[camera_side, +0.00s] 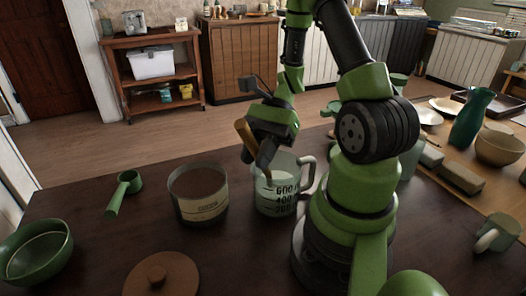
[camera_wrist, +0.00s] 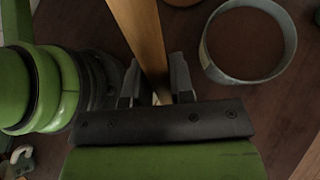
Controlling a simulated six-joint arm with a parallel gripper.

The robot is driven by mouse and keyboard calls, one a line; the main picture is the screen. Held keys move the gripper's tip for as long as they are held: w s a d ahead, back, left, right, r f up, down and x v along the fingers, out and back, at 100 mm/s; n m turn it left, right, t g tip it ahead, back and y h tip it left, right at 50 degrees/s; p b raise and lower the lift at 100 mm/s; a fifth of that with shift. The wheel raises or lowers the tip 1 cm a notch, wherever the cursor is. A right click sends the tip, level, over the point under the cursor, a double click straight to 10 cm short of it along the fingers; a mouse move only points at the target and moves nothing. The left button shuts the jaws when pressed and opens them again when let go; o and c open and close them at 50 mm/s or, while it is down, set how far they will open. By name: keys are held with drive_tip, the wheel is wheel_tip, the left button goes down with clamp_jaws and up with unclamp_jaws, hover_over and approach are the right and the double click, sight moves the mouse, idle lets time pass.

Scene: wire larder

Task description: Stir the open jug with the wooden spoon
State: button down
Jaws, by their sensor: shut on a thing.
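The jug (camera_side: 276,200) is a clear measuring jug with dark numbers and a handle on its right. It stands upright on the dark table, and something pale fills its lower part. My gripper (camera_side: 258,163) is just above the jug's open top, shut on the wooden spoon (camera_side: 243,131). The spoon's handle slants up and left out of the jaws. In the wrist view the spoon (camera_wrist: 140,32) runs between the two fingers of my gripper (camera_wrist: 156,88). Its lower end is mostly hidden by the fingers and jug wall, and I cannot tell how deep it reaches.
A round tin (camera_side: 200,202) with brown contents stands just left of the jug; it also shows in the wrist view (camera_wrist: 211,62). A green scoop (camera_side: 125,190), a green bowl (camera_side: 36,250) and a wooden lid (camera_side: 160,276) lie further left. My arm's base is close right.

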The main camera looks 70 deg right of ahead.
drive_tip(key=shift+s+d, duration=0.65)
drive_tip(key=shift+d, duration=0.15)
drive_tip(key=shift+w+a, duration=0.3)
drive_tip(key=shift+a, duration=0.15)
drive_tip(key=shift+r, duration=0.15)
